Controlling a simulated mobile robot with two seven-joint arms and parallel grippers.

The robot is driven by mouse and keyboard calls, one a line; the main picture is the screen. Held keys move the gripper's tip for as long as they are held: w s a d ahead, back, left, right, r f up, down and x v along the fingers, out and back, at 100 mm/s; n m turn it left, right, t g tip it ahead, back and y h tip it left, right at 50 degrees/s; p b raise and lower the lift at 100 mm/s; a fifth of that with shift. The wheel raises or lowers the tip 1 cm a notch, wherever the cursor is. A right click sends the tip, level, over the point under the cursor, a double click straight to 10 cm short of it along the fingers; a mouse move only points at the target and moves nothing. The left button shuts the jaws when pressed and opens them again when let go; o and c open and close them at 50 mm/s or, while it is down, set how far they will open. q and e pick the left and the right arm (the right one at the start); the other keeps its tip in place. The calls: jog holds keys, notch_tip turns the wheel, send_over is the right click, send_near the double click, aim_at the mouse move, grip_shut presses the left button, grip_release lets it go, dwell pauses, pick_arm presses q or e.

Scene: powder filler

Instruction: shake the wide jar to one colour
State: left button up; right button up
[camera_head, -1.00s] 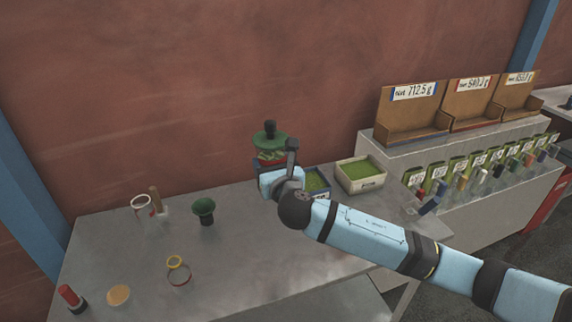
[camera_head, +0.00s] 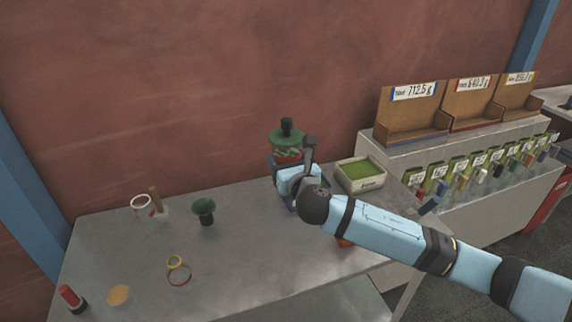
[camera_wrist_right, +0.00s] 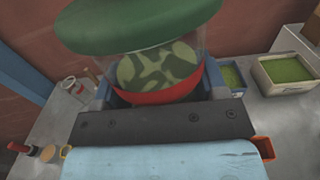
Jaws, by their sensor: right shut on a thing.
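The wide jar (camera_head: 287,143) has a green lid with a dark knob, clear walls and a red base band. In the right wrist view the jar (camera_wrist_right: 160,68) shows light and dark green patches inside, not one colour. My right gripper (camera_head: 284,165) is shut on the jar and holds it upright or nearly so above the back of the table. Its fingers (camera_wrist_right: 155,90) stand on both sides of the jar's lower part. My left gripper is not in view.
A tray of green powder (camera_head: 361,175) stands right of the jar. The table's front middle is clear.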

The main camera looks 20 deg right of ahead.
jog(key=a, duration=0.5)
jog(key=d, duration=0.9)
jog(key=a, duration=0.4)
jog(key=shift+a, duration=0.2)
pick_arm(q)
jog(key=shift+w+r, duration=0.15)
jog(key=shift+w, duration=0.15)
pick_arm(e)
jog(key=shift+d, duration=0.1)
jog(key=shift+d, duration=0.1)
